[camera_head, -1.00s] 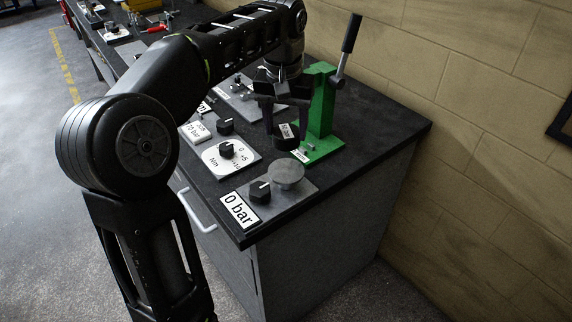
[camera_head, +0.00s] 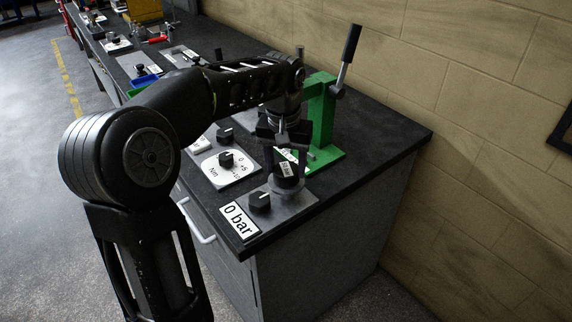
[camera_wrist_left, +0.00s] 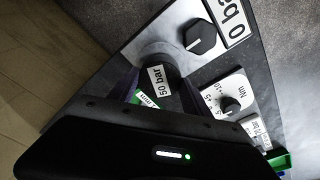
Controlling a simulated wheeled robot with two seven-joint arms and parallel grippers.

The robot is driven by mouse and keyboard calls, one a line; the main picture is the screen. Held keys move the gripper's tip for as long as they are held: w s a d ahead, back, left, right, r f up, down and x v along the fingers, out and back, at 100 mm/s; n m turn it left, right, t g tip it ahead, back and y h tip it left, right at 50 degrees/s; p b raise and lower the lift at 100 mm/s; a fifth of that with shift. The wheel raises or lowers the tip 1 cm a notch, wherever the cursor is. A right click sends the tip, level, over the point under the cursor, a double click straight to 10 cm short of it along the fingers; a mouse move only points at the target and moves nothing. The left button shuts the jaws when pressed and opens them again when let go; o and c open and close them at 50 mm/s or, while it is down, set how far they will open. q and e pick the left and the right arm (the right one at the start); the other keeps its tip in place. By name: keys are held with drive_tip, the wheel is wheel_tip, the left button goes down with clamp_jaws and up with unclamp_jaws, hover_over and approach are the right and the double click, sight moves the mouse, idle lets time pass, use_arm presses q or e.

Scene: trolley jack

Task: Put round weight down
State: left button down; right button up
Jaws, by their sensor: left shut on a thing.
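The round weight (camera_head: 288,181) is a black cylinder with a white label. In the left wrist view the weight (camera_wrist_left: 160,78) shows its label "50 bar". My left gripper (camera_head: 289,166) points down and is shut on the weight, with a finger on each side. The weight is over the round grey metal pad (camera_head: 302,187) of the "0 bar" plate. Only the pad's rim shows in the head view; in the wrist view part of the pad (camera_wrist_left: 157,49) shows behind the weight. I cannot tell whether the weight touches it. My right gripper is not in view.
A black knob (camera_head: 260,201) and the "0 bar" label (camera_head: 239,220) are beside the pad. A green press (camera_head: 322,115) with an upright lever (camera_head: 349,50) stands behind my gripper. A Nm dial plate (camera_head: 229,168) is at left. The bench's right side (camera_head: 375,135) is clear.

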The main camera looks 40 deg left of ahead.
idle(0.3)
use_arm(q)
drive_tip(key=shift+f, duration=0.2)
drive_tip(key=shift+c, duration=2.4)
unclamp_jaws()
